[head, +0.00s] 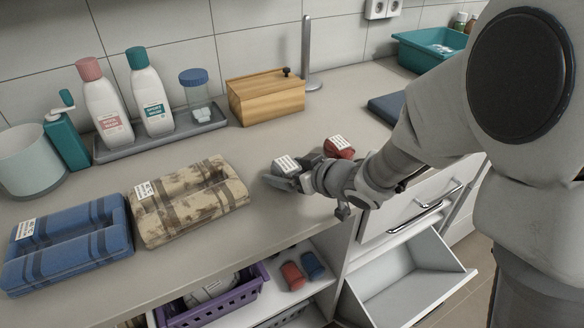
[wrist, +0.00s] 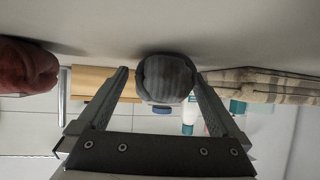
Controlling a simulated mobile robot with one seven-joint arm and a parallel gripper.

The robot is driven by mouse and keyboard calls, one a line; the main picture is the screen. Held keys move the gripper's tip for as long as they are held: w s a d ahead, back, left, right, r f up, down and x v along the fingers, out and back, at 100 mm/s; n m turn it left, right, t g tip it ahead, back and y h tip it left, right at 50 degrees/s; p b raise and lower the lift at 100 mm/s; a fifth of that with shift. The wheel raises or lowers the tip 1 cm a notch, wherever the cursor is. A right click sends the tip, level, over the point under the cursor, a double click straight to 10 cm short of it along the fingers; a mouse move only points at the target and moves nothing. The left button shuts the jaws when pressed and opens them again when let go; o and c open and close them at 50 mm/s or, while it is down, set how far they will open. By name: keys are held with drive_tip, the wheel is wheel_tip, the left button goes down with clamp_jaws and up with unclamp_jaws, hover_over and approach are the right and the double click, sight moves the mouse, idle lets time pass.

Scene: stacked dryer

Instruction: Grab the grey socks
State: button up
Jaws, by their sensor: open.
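The grey socks (head: 287,164), a rolled bundle with a white label, lie on the counter near its front edge. In the wrist view the grey bundle (wrist: 166,78) sits between the tips of my gripper (wrist: 160,73), one finger on each side. The jaws are open, and I cannot tell whether either finger touches the bundle. In the head view my gripper (head: 289,178) is low over the counter at the socks, and its fingers partly hide them.
Red rolled socks (head: 340,147) lie close to the right of the grey ones. A wooden box (head: 266,99) stands behind. An open drawer (head: 405,285) and purple basket (head: 213,298) are below.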

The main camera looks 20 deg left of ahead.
drive_tip(key=shift+w+a+f, duration=0.1)
drive_tip(key=shift+a+f, duration=0.05)
drive_tip(key=shift+a, duration=0.05)
drive_tip(key=c, duration=1.4)
